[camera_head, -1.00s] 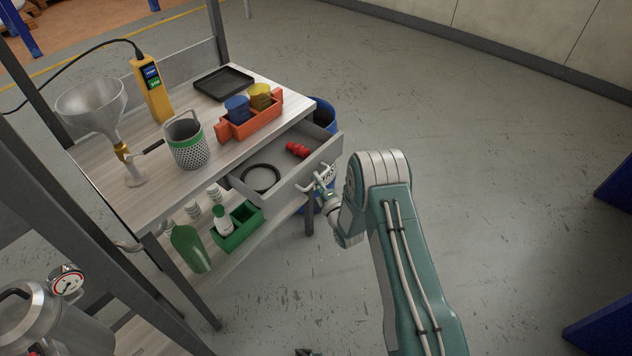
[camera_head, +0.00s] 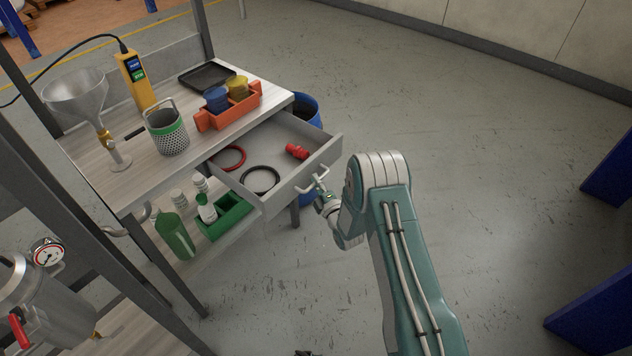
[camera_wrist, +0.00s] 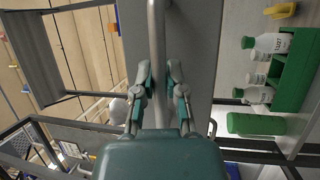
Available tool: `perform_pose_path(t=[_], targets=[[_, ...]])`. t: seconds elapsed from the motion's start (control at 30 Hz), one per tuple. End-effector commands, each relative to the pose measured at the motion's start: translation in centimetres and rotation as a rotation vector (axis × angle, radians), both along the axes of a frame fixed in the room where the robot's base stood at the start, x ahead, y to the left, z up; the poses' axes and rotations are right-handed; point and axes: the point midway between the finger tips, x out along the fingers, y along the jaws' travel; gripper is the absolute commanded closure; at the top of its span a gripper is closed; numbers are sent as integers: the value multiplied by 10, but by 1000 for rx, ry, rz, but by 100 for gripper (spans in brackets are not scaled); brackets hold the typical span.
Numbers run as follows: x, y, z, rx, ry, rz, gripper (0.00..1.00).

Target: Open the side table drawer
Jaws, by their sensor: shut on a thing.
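The side table drawer (camera_head: 305,185) stands well out from the table, and its inside shows. A red ring (camera_head: 231,158), a black ring (camera_head: 260,181) and a red fitting (camera_head: 297,151) lie in it. The drawer's bar handle (camera_head: 312,183) is on its front face. My gripper (camera_head: 323,192) is at this handle. In the wrist view my gripper (camera_wrist: 158,82) has its fingers closed around the handle bar (camera_wrist: 156,35), with the grey drawer front (camera_wrist: 190,40) behind it.
The side table top (camera_head: 130,178) holds a funnel stand (camera_head: 80,98), a perforated cup (camera_head: 167,132), a yellow meter (camera_head: 137,84), an orange caddy (camera_head: 228,112) and a black tray (camera_head: 206,76). A green bottle (camera_head: 176,238) stands below.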

Motion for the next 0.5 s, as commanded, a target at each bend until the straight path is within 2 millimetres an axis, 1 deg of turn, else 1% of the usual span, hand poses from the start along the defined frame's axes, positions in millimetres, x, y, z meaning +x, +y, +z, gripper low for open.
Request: perform_pose_path(t=[0.03, 0.07, 0.1, 0.13, 0.5], targets=[[-3, -1, -7, -7, 18, -1, 100], [-3, -1, -7, -7, 18, -1, 76], [-3, -1, -7, -5, 18, -1, 58], [-3, -1, -7, -5, 18, 0, 49], [-3, -1, -2, -3, 7, 1, 49]])
